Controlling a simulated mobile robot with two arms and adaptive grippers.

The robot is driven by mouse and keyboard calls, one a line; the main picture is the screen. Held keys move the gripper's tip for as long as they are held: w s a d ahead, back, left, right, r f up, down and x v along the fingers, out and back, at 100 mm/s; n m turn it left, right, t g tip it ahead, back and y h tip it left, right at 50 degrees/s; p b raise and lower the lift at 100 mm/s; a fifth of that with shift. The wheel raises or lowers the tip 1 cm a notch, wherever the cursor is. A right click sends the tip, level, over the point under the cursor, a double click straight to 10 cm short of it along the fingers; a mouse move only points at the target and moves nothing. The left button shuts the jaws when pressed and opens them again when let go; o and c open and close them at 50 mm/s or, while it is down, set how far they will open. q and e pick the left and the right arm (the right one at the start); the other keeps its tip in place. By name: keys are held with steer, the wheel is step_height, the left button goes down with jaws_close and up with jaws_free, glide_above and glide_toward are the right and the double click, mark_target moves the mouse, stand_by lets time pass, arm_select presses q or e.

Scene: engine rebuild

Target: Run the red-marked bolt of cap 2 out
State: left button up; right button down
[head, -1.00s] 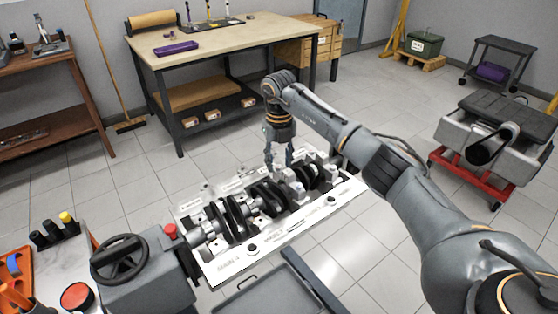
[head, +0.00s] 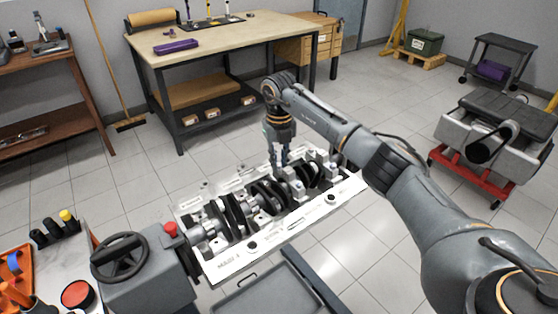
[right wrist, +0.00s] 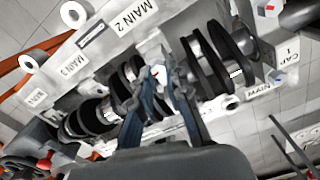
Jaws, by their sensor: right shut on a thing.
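My right gripper (head: 279,162) points down over the middle of the engine block (head: 222,272). In the right wrist view its two fingers (right wrist: 158,82) are shut on a small pale bolt head with a red mark (right wrist: 157,71). The bolt is at a light metal cap between the dark crank webs, near the MAIN 2 label (right wrist: 135,14). The fingers hide most of the bolt and cap, so I cannot tell how far the bolt stands out. The crankshaft (head: 231,217) lies along the block. My left gripper is not in view.
Another block-like piece with a red mark (right wrist: 271,8) shows beside the CAP 1 label. A grey tray (head: 262,298) is in front of the block. A handwheel (head: 119,259) stands at left. A workbench (head: 215,42) is behind, with clear floor between.

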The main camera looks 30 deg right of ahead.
steer(key=n, duration=0.4)
steer(key=shift+d+b, duration=0.1)
steer(key=shift+b, duration=0.2)
steer(key=n, duration=0.4)
steer(key=shift+b, duration=0.3)
steer(key=n, duration=0.3)
steer(key=shift+d+n, duration=0.1)
steer(key=shift+n, duration=0.2)
steer(key=n, duration=0.3)
steer(key=shift+w+n+b, duration=0.1)
steer(key=shift+n+b, duration=0.2)
steer(key=shift+b, duration=0.1)
steer(key=n, duration=0.4)
steer(key=shift+f+n, duration=0.1)
steer(key=shift+n, duration=0.2)
steer(key=n, duration=0.3)
steer(key=shift+n+b, duration=0.3)
steer(key=shift+b, duration=0.05)
steer(key=n, duration=0.3)
steer(key=shift+w+f+n, duration=0.1)
steer(key=shift+n, duration=2.1)
